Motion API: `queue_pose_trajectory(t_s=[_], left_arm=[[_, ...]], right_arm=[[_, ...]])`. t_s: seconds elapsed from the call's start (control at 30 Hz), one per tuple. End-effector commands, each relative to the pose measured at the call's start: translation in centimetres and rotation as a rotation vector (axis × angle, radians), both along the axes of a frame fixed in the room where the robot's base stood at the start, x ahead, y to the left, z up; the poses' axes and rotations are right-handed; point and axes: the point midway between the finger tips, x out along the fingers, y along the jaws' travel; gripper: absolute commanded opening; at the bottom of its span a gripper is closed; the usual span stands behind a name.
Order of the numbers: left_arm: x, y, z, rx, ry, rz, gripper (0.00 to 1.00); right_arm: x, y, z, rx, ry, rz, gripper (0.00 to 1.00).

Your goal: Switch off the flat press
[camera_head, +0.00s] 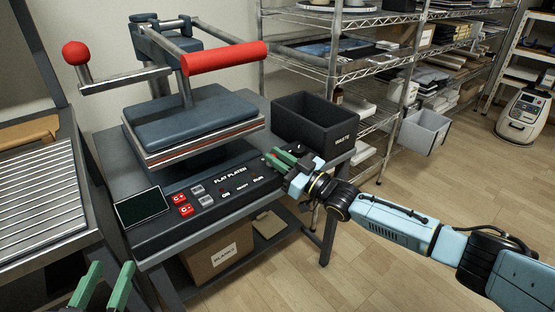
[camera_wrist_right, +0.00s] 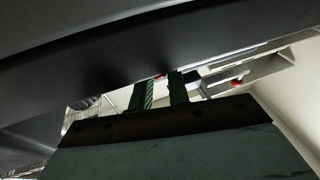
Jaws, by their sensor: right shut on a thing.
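The flat press (camera_head: 195,120) stands on a dark table, its padded upper plate over the lower one and its red handle (camera_head: 225,57) raised. Its front panel (camera_head: 215,195) has a dark screen, red and grey buttons and small lamps. My right gripper (camera_head: 283,158) is at the panel's right end, shut on a small part there. A bit of red shows at its fingertips, which I take to be the switch; the fingers hide most of it. In the right wrist view the green fingers (camera_wrist_right: 162,88) reach up to the dark panel. My left gripper (camera_head: 105,285) is open and empty at the lower left.
A black waste bin (camera_head: 318,118) stands close behind my right gripper. A red ball-ended lever (camera_head: 76,53) sticks out at the press's left. A slatted rack (camera_head: 40,190) is at the left, a cardboard box (camera_head: 215,252) below, and loaded wire shelves behind.

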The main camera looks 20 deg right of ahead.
Motion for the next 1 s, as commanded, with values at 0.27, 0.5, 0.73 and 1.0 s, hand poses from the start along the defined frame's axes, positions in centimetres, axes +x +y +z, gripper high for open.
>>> queue_pose_trajectory(t_s=[0.27,0.5,0.73,1.0], left_arm=[[0.01,-0.05,0.23,-0.004,-0.014,-0.001,0.36],[0.01,-0.05,0.20,-0.003,-0.012,-0.001,0.36],[0.00,-0.06,0.19,-0.003,-0.012,-0.001,0.36],[0.00,0.13,-0.41,0.010,0.032,0.003,0.36]], right_arm=[[-0.04,0.02,-0.12,0.001,-0.001,0.000,0.00],[-0.05,0.03,-0.12,0.001,-0.001,0.000,0.29],[-0.02,0.02,-0.06,0.001,-0.002,0.000,0.38],[-0.49,-0.39,-0.14,0.000,-0.001,-0.001,0.38]])
